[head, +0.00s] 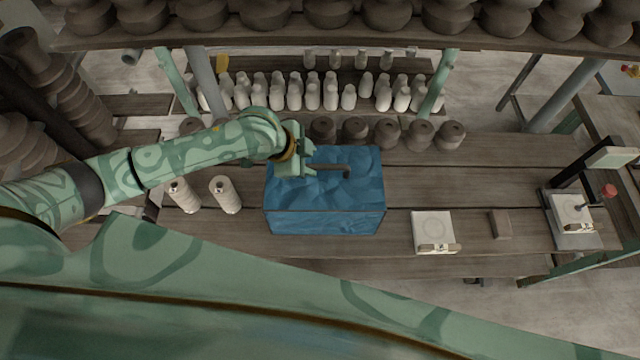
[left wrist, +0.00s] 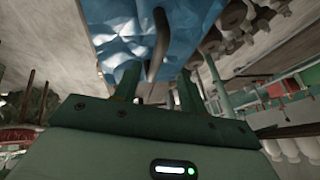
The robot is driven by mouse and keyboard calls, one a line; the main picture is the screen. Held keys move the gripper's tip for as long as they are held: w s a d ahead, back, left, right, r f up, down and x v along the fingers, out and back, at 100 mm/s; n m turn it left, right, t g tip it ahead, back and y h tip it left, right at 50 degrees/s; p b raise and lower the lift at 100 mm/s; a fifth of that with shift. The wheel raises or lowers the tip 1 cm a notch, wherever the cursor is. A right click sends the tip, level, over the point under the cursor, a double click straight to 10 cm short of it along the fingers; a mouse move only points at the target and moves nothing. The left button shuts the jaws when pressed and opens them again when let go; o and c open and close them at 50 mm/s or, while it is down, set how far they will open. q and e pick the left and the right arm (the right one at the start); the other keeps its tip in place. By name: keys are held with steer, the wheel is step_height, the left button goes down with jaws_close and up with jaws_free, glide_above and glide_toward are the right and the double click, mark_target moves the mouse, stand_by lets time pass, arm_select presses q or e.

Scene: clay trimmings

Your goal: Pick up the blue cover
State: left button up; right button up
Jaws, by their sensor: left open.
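The blue cover (head: 325,217) is a box-shaped, crumpled-looking blue piece with a dark bar handle (head: 332,168) on its top. It stands on the wooden table in the middle of the head view. My left gripper (head: 312,162) is over the cover's top, at the left end of the handle. In the left wrist view the cover (left wrist: 125,35) is ahead, and the handle (left wrist: 158,45) reaches toward the gap between the two open fingers (left wrist: 158,82). I cannot tell whether the fingers touch the handle. My right gripper is not in view.
Two pale bottles (head: 226,194) stand left of the cover. Several dark pots (head: 387,134) line the table behind it. A white square device (head: 433,231) and a small brown block (head: 500,224) lie to the right, with a scale-like stand (head: 574,215) beyond. Bare planks lie between.

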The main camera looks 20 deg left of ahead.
mark_target(323, 166)
arm_select(q)
steer(key=shift+s+d+f, duration=0.1)
steer(key=shift+s+d, duration=0.1)
steer(key=shift+d, duration=0.4)
steer(key=shift+w+d+f, duration=0.2)
steer(key=shift+d+f, duration=0.2)
steer(key=shift+f, duration=0.1)
steer(key=shift+w+d+f, duration=0.15)
steer(key=shift+d+f, duration=0.2)
steer(key=shift+f, duration=0.1)
steer(key=shift+w+f, duration=0.75)
steer(key=shift+f, duration=0.45)
steer(key=shift+d, duration=0.15)
steer(key=shift+s, duration=0.1)
steer(key=c, duration=0.5)
jaws_close()
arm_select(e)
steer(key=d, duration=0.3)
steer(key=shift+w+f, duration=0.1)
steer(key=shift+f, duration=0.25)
